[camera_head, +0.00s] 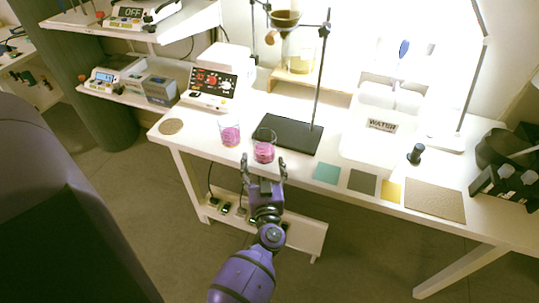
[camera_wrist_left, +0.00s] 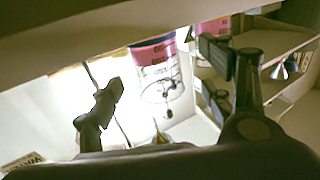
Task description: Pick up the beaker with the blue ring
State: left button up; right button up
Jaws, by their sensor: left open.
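Two clear beakers with pink contents stand near the front edge of the white table. The nearer one (camera_head: 264,149) has a dark rim, and in the left wrist view its band looks blue (camera_wrist_left: 153,45). The other beaker (camera_head: 230,133) stands behind it to the left; part of its pink contents shows in the left wrist view (camera_wrist_left: 212,27). My left gripper (camera_head: 263,166) is open and empty at the table edge, just in front of the nearer beaker. In the left wrist view the beaker appears between its fingers, apart from them. My right gripper is out of view.
A black stand base (camera_head: 290,134) with a tall rod is right behind the beakers. A round coaster (camera_head: 171,127) lies left.

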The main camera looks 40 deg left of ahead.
aim_at(264, 141)
pick_arm(q)
jog(key=x, duration=0.7)
jog(key=shift+w+d+f, duration=0.1)
jog(key=shift+w+d, duration=0.05)
jog(key=shift+w, duration=0.15)
jog(key=shift+c, duration=0.6)
jog(key=c, duration=1.3)
